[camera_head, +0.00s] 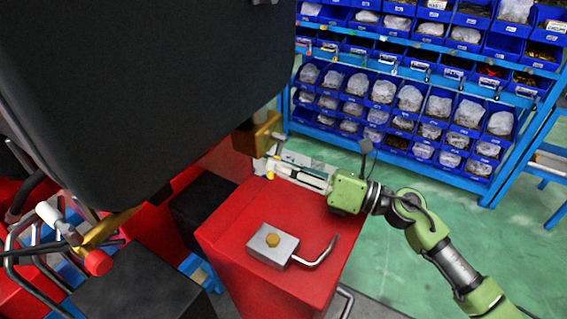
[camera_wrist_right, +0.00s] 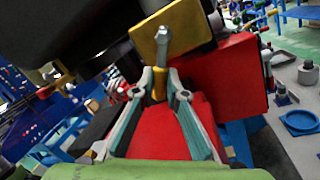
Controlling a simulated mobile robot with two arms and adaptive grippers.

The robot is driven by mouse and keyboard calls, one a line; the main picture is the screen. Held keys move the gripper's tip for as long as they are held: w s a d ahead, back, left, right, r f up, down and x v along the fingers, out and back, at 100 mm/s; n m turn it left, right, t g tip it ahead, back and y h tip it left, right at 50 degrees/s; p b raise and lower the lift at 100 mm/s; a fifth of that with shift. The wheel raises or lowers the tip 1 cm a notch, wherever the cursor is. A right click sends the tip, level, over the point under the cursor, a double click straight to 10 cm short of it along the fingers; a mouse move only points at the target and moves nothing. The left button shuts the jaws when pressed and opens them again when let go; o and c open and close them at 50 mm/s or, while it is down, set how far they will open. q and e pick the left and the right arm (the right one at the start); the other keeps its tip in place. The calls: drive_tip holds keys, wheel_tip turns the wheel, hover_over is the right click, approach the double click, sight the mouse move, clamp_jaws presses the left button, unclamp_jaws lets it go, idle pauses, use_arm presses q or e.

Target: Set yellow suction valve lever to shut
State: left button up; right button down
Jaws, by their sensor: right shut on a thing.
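In the head view, a yellow valve block (camera_head: 258,133) sits at the far side of the red cabinet, partly hidden by the large black housing. My right gripper (camera_head: 273,168) reaches in from the right, with its fingers at the block's lower front. In the right wrist view, the yellow block (camera_wrist_right: 183,32) carries a grey stem (camera_wrist_right: 162,42). The yellow lever (camera_wrist_right: 160,86) hangs below it, between the fingertips of my right gripper (camera_wrist_right: 160,80), which is shut on it. The lever's set position is hard to read. My left gripper is not in view.
A large black housing (camera_head: 150,85) fills the upper left. A red cabinet (camera_head: 235,235) below my right gripper bears a grey block with a bent handle (camera_head: 272,245). A brass fitting with a red knob (camera_head: 98,262) is at left. Blue bin shelves (camera_head: 480,195) stand behind green floor.

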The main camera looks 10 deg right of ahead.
drive_tip(key=shift+r+m, duration=0.1)
drive_tip(key=shift+m, duration=0.2)
drive_tip(key=c, duration=2)
unclamp_jaws()
drive_tip(key=v, duration=1.2)
drive_tip(key=shift+c, duration=0.4)
